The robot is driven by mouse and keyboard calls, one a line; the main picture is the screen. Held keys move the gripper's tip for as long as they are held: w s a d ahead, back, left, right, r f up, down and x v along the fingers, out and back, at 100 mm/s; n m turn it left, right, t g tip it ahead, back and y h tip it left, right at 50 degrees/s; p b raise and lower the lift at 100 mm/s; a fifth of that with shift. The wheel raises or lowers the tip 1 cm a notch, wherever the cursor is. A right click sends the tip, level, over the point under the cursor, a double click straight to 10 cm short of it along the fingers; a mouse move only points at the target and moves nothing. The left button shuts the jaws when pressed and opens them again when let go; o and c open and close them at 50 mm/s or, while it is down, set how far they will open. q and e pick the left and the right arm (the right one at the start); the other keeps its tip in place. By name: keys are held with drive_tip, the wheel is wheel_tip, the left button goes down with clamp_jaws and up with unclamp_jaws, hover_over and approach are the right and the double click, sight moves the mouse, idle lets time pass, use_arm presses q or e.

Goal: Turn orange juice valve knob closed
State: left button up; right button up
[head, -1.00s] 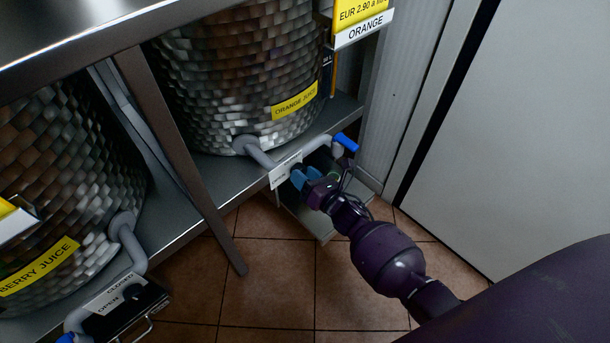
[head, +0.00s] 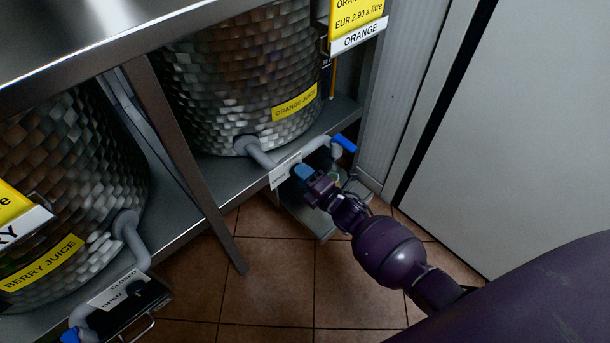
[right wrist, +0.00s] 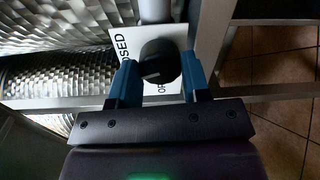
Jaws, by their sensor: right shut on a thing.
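The orange juice valve knob (right wrist: 160,62) is a round black knob in the right wrist view, in front of a white label plate (right wrist: 183,40) reading "CLOSED" and partly hidden lettering. My right gripper (right wrist: 157,75) has its two blue fingers on either side of the knob, shut on it. In the head view my right gripper (head: 303,171) hides the knob at the plate under the orange juice barrel (head: 245,85). The grey pipe (head: 262,155) runs from the barrel past the plate to a blue-tipped spout (head: 344,143). My left gripper is not in view.
The berry juice barrel (head: 60,190) with its own valve plate (head: 118,291) stands at the left. A brown shelf leg (head: 185,165) stands between the valves. A shelf edge (head: 215,182) runs below the barrels. The tiled floor (head: 285,285) is open.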

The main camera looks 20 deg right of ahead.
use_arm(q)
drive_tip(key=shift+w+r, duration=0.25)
use_arm(e)
drive_tip(key=shift+w+m, duration=0.1)
drive_tip(key=shift+m, duration=1.4)
drive_tip(key=o, duration=0.9)
drive_tip(key=shift+o, duration=0.2)
drive_tip(key=shift+d, duration=0.1)
use_arm(q)
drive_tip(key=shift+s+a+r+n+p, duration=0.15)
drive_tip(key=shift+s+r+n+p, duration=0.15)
drive_tip(key=shift+p, duration=0.85)
use_arm(e)
drive_tip(key=v, duration=1)
drive_tip(key=shift+s+d, duration=0.15)
drive_tip(key=shift+s, duration=0.25)
